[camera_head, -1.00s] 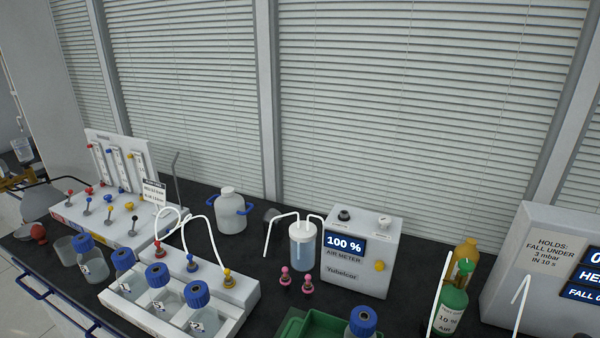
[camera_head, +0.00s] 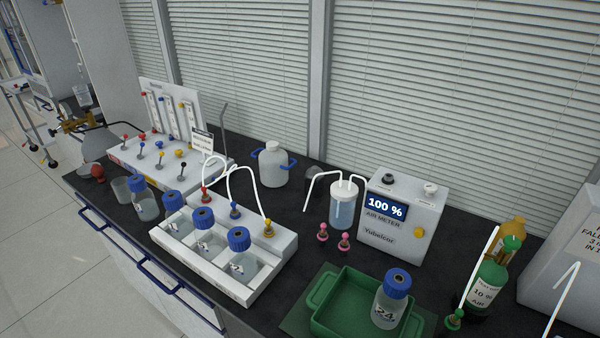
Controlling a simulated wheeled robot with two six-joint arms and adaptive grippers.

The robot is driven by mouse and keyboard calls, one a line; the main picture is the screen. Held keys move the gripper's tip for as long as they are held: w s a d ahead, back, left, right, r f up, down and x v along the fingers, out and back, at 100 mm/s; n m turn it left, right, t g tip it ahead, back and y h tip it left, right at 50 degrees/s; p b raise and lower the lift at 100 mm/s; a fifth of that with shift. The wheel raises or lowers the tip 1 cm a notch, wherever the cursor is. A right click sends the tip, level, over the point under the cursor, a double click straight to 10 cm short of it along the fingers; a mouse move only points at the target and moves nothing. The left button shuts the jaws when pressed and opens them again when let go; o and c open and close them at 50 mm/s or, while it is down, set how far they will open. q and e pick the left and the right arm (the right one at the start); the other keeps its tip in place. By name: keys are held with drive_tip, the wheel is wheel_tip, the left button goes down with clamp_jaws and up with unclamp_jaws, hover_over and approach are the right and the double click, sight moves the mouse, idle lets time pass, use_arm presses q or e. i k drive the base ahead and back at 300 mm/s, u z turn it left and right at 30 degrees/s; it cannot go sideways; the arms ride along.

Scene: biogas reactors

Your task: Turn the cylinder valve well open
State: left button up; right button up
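A small green gas cylinder (camera_head: 487,287) with a white label reading 10 % stands at the right of the bench. A green valve knob (camera_head: 512,243) sits on top of it. How far the valve is turned cannot be told. A second green fitting (camera_head: 455,318) shows low at its left side. Neither of my grippers is in view.
An air meter (camera_head: 402,222) reading 100 % stands left of the cylinders. A green tray (camera_head: 345,320) holding a blue-capped bottle (camera_head: 390,300) lies in front. A white tube (camera_head: 480,265) rises beside the green cylinder. A grey box (camera_head: 565,265) is at the right edge.

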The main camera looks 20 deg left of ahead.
sight(86, 108)
drive_tip(key=u, duration=0.2)
drive_tip(key=k, duration=1)
drive_tip(key=u, duration=2.45)
drive_tip(key=i, duration=0.9)
drive_tip(key=u, duration=0.4)
drive_tip(key=i, duration=1.1)
drive_tip(key=z, duration=1.1)
drive_tip(key=i, duration=0.85)
drive_tip(key=z, duration=0.2)
